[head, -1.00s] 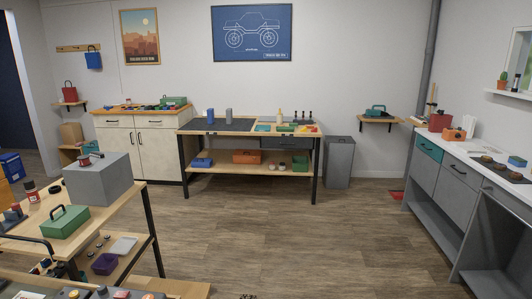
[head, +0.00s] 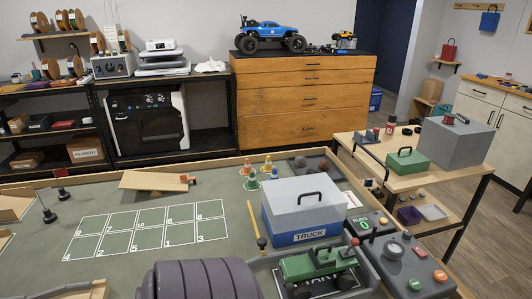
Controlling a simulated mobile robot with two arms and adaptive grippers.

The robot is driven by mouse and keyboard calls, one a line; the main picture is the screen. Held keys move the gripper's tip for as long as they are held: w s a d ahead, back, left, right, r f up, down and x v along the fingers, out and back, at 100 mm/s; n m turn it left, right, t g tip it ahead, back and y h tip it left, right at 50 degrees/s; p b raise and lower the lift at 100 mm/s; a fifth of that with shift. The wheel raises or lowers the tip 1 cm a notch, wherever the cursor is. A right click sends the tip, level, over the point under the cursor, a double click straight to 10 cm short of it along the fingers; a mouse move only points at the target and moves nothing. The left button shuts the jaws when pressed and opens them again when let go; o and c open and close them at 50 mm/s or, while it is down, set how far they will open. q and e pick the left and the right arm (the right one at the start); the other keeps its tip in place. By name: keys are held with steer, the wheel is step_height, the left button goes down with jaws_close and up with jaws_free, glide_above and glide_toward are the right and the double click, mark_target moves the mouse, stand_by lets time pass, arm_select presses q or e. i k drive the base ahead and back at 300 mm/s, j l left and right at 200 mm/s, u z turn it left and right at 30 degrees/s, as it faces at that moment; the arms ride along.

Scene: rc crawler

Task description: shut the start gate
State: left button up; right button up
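A green toy crawler (head: 318,266) stands at the near edge of the course table, on a dark pad with partly hidden white lettering. A thin yellow bar (head: 254,222) with a dark lower end stands just left of the white-lidded TRUCK box (head: 303,212); it may be the start gate's arm, but I cannot tell for sure. Neither of my grippers is in view.
The green course mat (head: 60,210) carries a numbered grid, a wooden ramp (head: 157,181) and small cones (head: 251,178). A ribbed purple-grey tube (head: 203,280) lies at the near edge. A side table (head: 400,175) with a green toolbox stands right. Drawers and shelves line the back.

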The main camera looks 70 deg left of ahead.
mark_target(262, 242)
steer(key=k+l+u, duration=0.1)
steer(key=u, duration=2.2)
